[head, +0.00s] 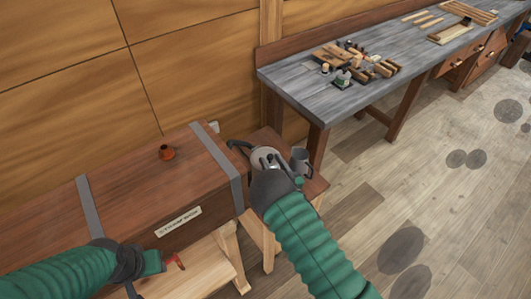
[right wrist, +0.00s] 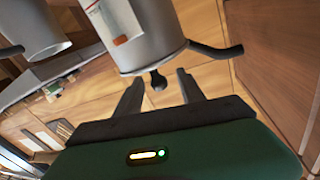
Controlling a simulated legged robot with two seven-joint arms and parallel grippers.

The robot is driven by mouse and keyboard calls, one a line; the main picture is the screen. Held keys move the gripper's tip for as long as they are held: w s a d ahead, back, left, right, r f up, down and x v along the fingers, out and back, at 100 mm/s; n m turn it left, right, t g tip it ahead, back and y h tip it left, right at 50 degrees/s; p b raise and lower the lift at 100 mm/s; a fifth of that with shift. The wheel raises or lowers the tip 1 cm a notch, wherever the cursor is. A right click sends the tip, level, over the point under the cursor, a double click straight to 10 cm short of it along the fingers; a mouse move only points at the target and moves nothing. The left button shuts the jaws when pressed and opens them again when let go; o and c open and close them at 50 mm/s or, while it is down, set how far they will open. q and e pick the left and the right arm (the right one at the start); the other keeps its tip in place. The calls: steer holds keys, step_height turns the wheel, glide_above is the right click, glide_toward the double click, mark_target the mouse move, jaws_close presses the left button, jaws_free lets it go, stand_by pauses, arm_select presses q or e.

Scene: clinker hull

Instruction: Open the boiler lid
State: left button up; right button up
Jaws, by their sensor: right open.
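The boiler is a grey metal pot (head: 262,153) on a small wooden stand, with a dark bent pipe on its left side. In the right wrist view the boiler (right wrist: 160,42) appears upside down, with a black knob (right wrist: 158,80) on its lid. My right gripper (head: 268,162) is over the boiler, partly hiding it. In the wrist view its open fingers (right wrist: 160,90) are on either side of the knob, apparently not touching it.
A workbench (head: 310,96) with tools is behind.

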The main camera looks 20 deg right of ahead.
mark_target(268, 153)
steer(key=w+b, duration=0.1)
steer(key=w, duration=0.3)
steer(key=shift+w+a+f, duration=0.1)
steer(key=shift+w+f, duration=0.05)
steer(key=shift+w, duration=0.4)
steer(key=shift+a+r, duration=0.1)
steer(key=shift+r, duration=0.1)
steer(key=shift+a, duration=0.15)
steer(key=shift+c, duration=1.3)
steer(key=shift+f, duration=0.1)
jaws_close()
